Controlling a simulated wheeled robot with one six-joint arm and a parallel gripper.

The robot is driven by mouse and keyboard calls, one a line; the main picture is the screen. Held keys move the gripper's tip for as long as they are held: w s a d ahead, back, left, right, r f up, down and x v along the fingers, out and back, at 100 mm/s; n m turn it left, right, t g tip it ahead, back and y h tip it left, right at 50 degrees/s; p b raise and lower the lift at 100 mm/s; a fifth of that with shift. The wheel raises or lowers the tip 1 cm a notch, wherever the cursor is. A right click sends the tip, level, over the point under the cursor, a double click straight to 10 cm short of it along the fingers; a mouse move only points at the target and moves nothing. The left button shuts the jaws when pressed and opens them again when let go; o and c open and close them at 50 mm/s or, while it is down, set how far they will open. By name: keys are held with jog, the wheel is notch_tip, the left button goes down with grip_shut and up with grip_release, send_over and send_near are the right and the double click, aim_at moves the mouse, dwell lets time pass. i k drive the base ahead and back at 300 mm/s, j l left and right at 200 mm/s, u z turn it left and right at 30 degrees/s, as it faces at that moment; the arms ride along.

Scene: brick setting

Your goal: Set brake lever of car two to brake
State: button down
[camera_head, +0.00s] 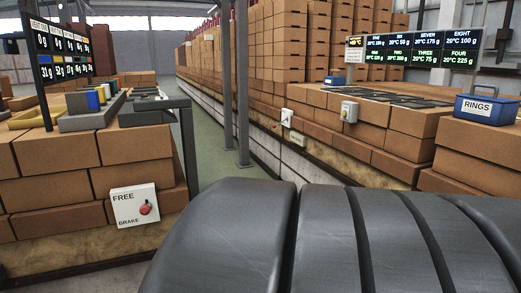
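A white panel (122,208) is fixed to the front of the left brick stack, low down. It reads FREE at the top and BRAKE at the bottom. A red-knobbed lever (146,209) sits at its right, between the two words and a little nearer BRAKE. I cannot tell its exact setting. No car number is readable on this panel, so I cannot tell which car it belongs to. My gripper is not in view. A large dark ribbed shape fills the lower middle and right, very close to the camera, hiding what lies behind it.
Left brick stack (60,187) carries grey blocks and a dark sign (60,50). A grey post (189,150) stands at its right end. The right brick wall (400,120) bears small white boxes, number screens (419,50) and a blue RINGS box (486,109). A green floor aisle (212,140) lies between.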

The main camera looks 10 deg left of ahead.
aim_at(145, 209)
jog(key=u, duration=1.85)
